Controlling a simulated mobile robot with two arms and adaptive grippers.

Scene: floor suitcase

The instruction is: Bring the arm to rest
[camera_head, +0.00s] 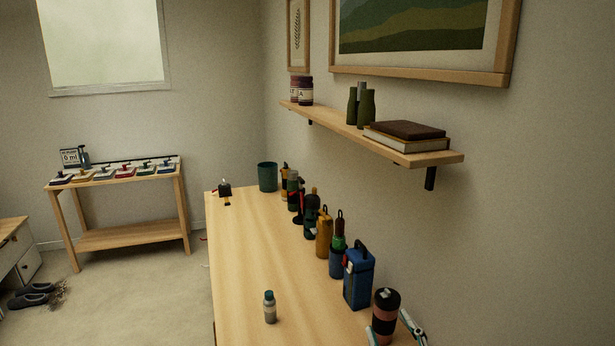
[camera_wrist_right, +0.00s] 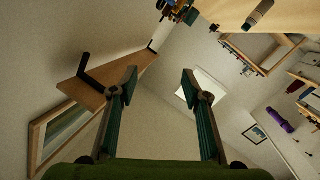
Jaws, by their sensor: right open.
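My right gripper (camera_head: 392,329) shows at the bottom edge of the head view, low by the near end of the wooden table (camera_head: 240,260). Its two teal fingers are spread apart in the right wrist view (camera_wrist_right: 158,86), with nothing between them. The rest of the right arm is out of the head view. My left gripper is not in view.
A blue canister (camera_head: 358,280) and several bottles line the table's wall side. A small bottle (camera_head: 270,308) stands near the front. A wall shelf (camera_head: 350,132) with books (camera_head: 405,136) juts out above. The table's left part is mostly clear.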

